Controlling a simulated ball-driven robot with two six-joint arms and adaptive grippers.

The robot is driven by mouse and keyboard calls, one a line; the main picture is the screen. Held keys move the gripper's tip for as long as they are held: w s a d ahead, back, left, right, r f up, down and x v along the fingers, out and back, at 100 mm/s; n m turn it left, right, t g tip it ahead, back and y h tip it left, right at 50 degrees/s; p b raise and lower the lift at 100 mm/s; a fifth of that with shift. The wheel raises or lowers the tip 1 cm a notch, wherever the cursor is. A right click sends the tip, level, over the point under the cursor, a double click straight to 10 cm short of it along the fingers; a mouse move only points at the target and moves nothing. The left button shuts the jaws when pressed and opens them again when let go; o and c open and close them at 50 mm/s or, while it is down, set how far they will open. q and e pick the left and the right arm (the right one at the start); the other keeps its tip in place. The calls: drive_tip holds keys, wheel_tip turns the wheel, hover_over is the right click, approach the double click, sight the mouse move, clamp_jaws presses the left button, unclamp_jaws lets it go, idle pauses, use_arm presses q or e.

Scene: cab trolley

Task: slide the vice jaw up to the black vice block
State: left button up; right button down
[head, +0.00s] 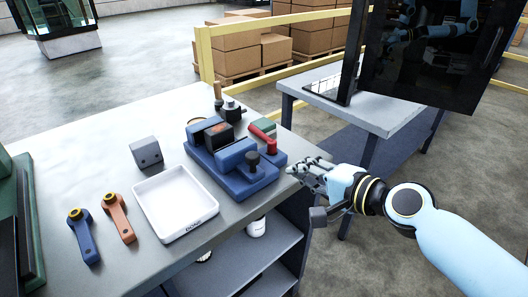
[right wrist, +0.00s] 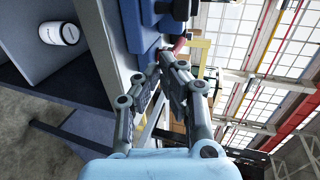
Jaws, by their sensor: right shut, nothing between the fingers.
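The blue vice (head: 235,187) stands on the workbench in the head view. Its black vice block (head: 219,137), with an orange mark on top, sits against the rear blue part. The blue vice jaw (head: 234,155) is nearer the front right, with a small gap between it and the block. A dark knob (head: 252,159) stands at the jaw's outer end. My right gripper (head: 294,168) is shut and empty, just right of the vice and apart from it. In the right wrist view its fingers (right wrist: 160,61) converge near blue vice parts. My left gripper is out of view.
A white tray (head: 189,232) marked DONE, a grey block (head: 146,153), and blue (head: 83,236) and orange (head: 119,217) levers lie left of the vice. A dark screen (head: 430,50) stands over the side table (head: 385,113).

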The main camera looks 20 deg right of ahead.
approach(250, 143)
drive_tip(key=w+f, duration=0.4)
drive_tip(key=shift+w+f, duration=0.15)
drive_tip(key=shift+f, duration=0.2)
drive_tip(key=shift+w+a, duration=0.2)
drive_tip(key=shift+w, duration=0.35)
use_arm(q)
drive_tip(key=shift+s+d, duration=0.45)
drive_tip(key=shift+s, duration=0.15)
use_arm(e)
drive_tip(key=shift+w, duration=0.1)
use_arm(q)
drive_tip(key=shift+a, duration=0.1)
use_arm(e)
drive_tip(key=shift+w+a, duration=0.1)
drive_tip(key=b+x, duration=0.1)
drive_tip(key=x, duration=0.1)
drive_tip(key=r+x, duration=0.1)
drive_tip(key=x, duration=0.2)
drive_tip(key=shift+w+a+r+b, duration=0.1)
drive_tip(key=shift+w+b, duration=0.25)
drive_tip(key=shift+b, duration=0.05)
drive_tip(key=shift+w+a, duration=0.1)
drive_tip(key=shift+w, duration=0.15)
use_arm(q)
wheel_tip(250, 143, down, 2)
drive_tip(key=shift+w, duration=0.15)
use_arm(e)
drive_tip(key=shift+s+r, duration=0.1)
drive_tip(key=shift+r, duration=0.05)
